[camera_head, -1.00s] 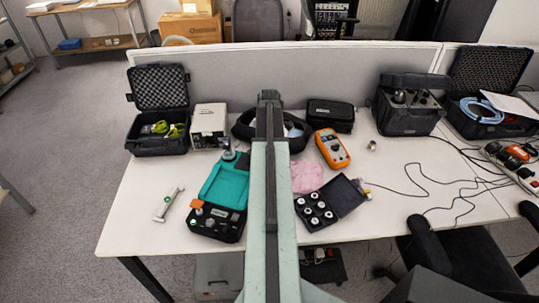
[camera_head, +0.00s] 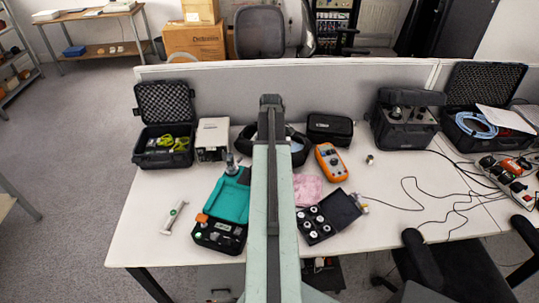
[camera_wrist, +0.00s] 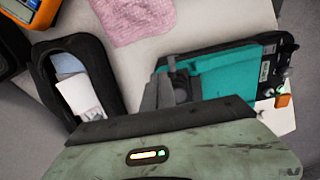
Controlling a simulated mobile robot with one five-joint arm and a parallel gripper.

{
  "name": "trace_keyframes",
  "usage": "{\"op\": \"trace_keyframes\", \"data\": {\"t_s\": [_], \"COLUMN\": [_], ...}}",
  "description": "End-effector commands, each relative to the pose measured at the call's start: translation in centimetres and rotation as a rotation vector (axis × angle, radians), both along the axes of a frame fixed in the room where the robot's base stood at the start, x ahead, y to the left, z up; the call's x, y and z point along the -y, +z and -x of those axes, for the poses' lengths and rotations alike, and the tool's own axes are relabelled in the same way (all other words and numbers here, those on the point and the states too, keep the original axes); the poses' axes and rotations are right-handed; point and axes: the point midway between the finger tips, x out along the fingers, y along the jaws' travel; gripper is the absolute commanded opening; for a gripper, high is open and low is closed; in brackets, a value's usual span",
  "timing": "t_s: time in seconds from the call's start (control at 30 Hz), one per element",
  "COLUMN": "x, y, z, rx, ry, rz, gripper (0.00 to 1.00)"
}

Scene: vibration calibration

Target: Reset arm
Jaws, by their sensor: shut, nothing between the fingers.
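My arm rises up the middle of the head view, pale green with a dark strip, its dark end (camera_head: 270,102) in front of the partition. In the wrist view, my gripper (camera_wrist: 164,92) shows as dark grey fingers above my pale green wrist housing. They are shut and hold nothing. The fingers appear over the bench, between a black pouch and a teal-lined case; their height above it is hard to judge.
The white bench (camera_head: 150,228) carries a teal-lined case (camera_head: 230,198), an orange multimeter (camera_head: 331,162), a pink cloth (camera_head: 308,189), a small black case (camera_head: 329,217) and a black pouch (camera_wrist: 77,80). A grey partition (camera_head: 200,88) stands behind. Cables lie at the right.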

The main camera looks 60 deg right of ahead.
Motion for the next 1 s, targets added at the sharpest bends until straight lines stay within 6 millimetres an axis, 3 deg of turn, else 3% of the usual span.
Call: {"op": "trace_keyframes", "data": {"t_s": [0.27, 0.37, 0.43, 0.57, 0.6, 0.67, 0.7, 0.83, 1.0], "x": [-0.3, -2.5, -5.6, -14.5, -17.5, -22.3, -25.6, -36.1, -47.3], "y": [-0.2, -0.2, -0.2, -0.2, -0.2, -0.2, -0.2, -0.2, -0.2], "z": [-0.6, -3.8, -7.8, -15.2, -17.0, -19.3, -20.6, -23.1, -23.1], "rx": [0.0, 0.0, 0.001, 0.0, 0.0, 0.0, 0.0, 0.0, 0.0], "ry": [0.01, 0.07, 0.148, 0.329, 0.385, 0.459, 0.495, 0.56, 0.533], "rz": [0.0, 0.0, 0.0, 0.0, 0.0, 0.0, 0.0, 0.0, 0.0], "gripper": [0.0, 0.0, 0.0, 0.0, 0.0, 0.0, 0.0, 0.0, 0.0]}}
